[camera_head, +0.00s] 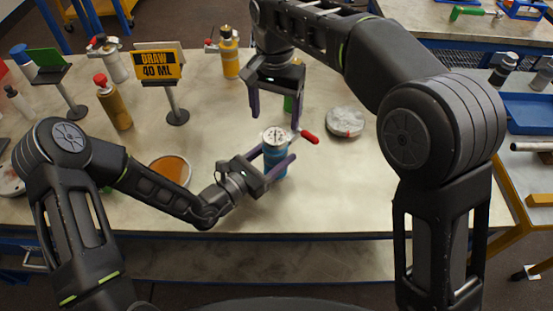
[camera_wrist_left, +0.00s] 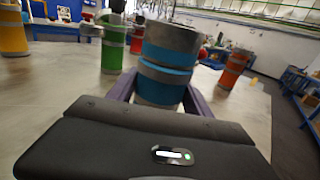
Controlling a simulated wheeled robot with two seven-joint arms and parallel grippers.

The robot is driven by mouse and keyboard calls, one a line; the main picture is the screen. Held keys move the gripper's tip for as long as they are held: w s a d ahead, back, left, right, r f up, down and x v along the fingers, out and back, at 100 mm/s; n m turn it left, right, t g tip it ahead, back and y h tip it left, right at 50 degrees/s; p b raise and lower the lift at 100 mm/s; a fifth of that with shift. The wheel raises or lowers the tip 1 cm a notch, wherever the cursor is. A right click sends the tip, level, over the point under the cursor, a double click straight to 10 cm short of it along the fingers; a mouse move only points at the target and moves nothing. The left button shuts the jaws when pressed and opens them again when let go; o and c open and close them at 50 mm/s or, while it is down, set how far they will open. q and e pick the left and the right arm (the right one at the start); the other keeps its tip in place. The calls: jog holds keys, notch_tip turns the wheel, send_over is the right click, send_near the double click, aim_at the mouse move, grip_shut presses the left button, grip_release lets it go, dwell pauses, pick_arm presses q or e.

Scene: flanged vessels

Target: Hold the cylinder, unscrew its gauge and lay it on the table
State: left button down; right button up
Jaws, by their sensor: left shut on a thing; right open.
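The blue cylinder (camera_head: 275,162) stands upright near the front middle of the table, with the round white-faced gauge (camera_head: 275,137) on its top. My left gripper (camera_head: 280,168) is shut around the cylinder's body from the left. In the left wrist view the cylinder (camera_wrist_left: 166,68) shows blue bands and grey metal between my purple fingers. My right gripper (camera_head: 276,105) is open, pointing down, above and behind the gauge, with its fingers apart and nothing between them. The gauge's face is not in the left wrist view.
A red-handled tool (camera_head: 309,137) lies right of the gauge, and a round grey disc (camera_head: 345,122) farther right. A green cylinder (camera_wrist_left: 112,45) stands behind. An orange dish (camera_head: 170,171), a yellow "DRAW 40 ML" sign (camera_head: 158,66) and several bottles occupy the left. The table's front right is clear.

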aim_at(275, 134)
jog(key=shift+d, duration=0.15)
jog(key=shift+m, duration=1.2)
jog(key=m, duration=0.5)
jog(key=shift+m, duration=0.4)
jog(key=m, duration=0.9)
jog(key=shift+m, duration=0.4)
jog(key=shift+f, duration=4)
